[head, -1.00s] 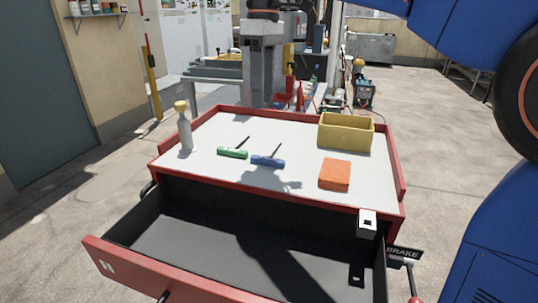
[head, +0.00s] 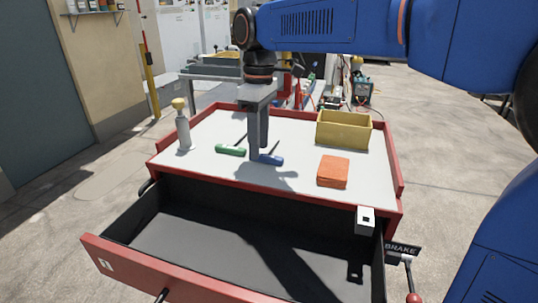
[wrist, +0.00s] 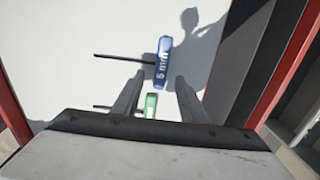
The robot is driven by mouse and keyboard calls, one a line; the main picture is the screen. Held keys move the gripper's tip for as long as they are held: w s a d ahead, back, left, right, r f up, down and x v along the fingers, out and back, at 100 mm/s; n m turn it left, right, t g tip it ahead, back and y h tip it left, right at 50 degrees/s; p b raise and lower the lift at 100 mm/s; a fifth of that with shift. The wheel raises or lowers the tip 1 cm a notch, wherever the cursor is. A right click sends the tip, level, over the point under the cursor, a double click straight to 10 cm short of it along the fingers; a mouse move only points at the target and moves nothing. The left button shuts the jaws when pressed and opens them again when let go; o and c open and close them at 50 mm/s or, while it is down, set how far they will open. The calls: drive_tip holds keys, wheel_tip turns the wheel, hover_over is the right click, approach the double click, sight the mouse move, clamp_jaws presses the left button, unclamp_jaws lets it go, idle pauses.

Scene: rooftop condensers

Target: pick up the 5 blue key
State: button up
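The blue key (head: 270,159) lies on the white top of the red cart, its left end hidden behind my gripper in the head view. In the wrist view the blue key (wrist: 163,62) shows a "5 mm" label on its handle and a thin dark shaft pointing left. My gripper (head: 259,153) points down over the handle. In the wrist view my gripper (wrist: 160,77) is open, its two fingers apart on either side of the handle's line, with nothing held. I cannot tell the remaining height.
A green key (head: 231,150) lies left of the blue one. An orange block (head: 333,171) and a yellow bin (head: 343,130) stand to the right, a spray bottle (head: 183,128) at the left. The drawer (head: 215,240) in front is open.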

drive_tip(key=shift+f, duration=0.95)
clamp_jaws()
drive_tip(key=shift+r, duration=0.1)
